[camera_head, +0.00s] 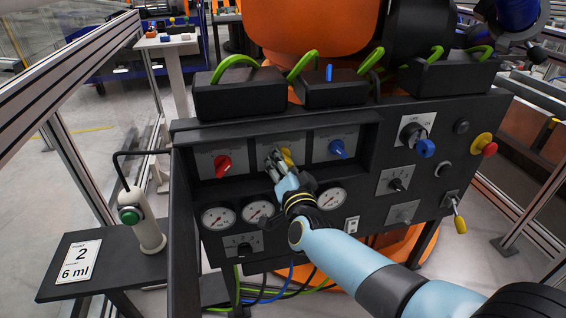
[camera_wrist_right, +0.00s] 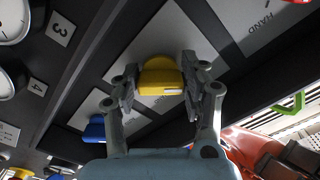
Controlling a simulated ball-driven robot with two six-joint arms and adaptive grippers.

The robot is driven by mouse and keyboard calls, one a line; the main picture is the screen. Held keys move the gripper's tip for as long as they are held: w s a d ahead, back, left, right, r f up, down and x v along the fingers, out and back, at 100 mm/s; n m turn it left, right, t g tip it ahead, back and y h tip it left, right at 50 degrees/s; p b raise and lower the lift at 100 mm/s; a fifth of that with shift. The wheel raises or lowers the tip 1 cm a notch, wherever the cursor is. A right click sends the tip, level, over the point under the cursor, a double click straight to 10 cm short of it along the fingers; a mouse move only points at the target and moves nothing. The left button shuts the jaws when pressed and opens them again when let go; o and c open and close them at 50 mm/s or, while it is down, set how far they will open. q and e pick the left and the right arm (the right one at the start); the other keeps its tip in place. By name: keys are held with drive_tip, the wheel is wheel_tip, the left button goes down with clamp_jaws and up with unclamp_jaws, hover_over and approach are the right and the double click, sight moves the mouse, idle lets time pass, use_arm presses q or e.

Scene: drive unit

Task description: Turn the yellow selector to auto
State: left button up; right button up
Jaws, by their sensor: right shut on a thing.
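The yellow selector (camera_head: 288,157) is the middle one of three coloured selectors in the recessed row of the drive unit's dark panel. My right gripper (camera_head: 279,160) reaches it from below and mostly covers it in the head view. In the right wrist view, the fingers (camera_wrist_right: 160,88) are closed on both sides of the yellow selector (camera_wrist_right: 160,72). A pale label plate lies behind the selector, and the word HAND shows in the right wrist view. I cannot read where the selector points. My left gripper is not in view.
A red selector (camera_head: 222,164) is left and a blue selector (camera_head: 338,148) right of the yellow one. Several gauges (camera_head: 258,211) sit below.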

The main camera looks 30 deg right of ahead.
drive_tip(key=shift+f, duration=0.15)
drive_tip(key=o, duration=1.2)
drive_tip(key=v, duration=1.2)
